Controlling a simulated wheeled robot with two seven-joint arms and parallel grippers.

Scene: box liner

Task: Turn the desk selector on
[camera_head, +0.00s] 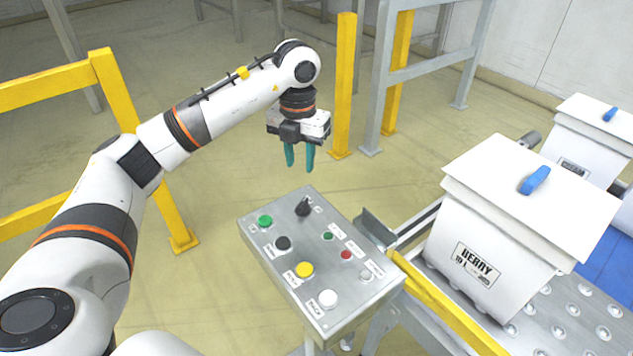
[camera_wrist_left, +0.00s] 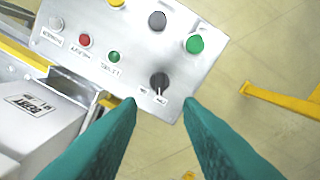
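The desk selector (camera_head: 303,207) is a black rotary knob at the far corner of a grey metal control panel (camera_head: 322,268). In the left wrist view the selector (camera_wrist_left: 159,81) lies ahead of the gap between my fingertips, with small labels beside it that I cannot read. My left gripper (camera_head: 299,165) points down above and just beyond the panel's far edge. Its two teal fingers are apart with nothing between them, also in the left wrist view (camera_wrist_left: 160,104). The gripper does not touch the selector. My right gripper is not in view.
The panel also bears green (camera_head: 265,221), black (camera_head: 283,243), yellow (camera_head: 304,269) and white (camera_head: 328,299) buttons and small indicators. A white box (camera_head: 480,245) with a blue-handled lid stands on the conveyor at right. Yellow rails (camera_head: 120,95) and posts (camera_head: 343,90) stand around.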

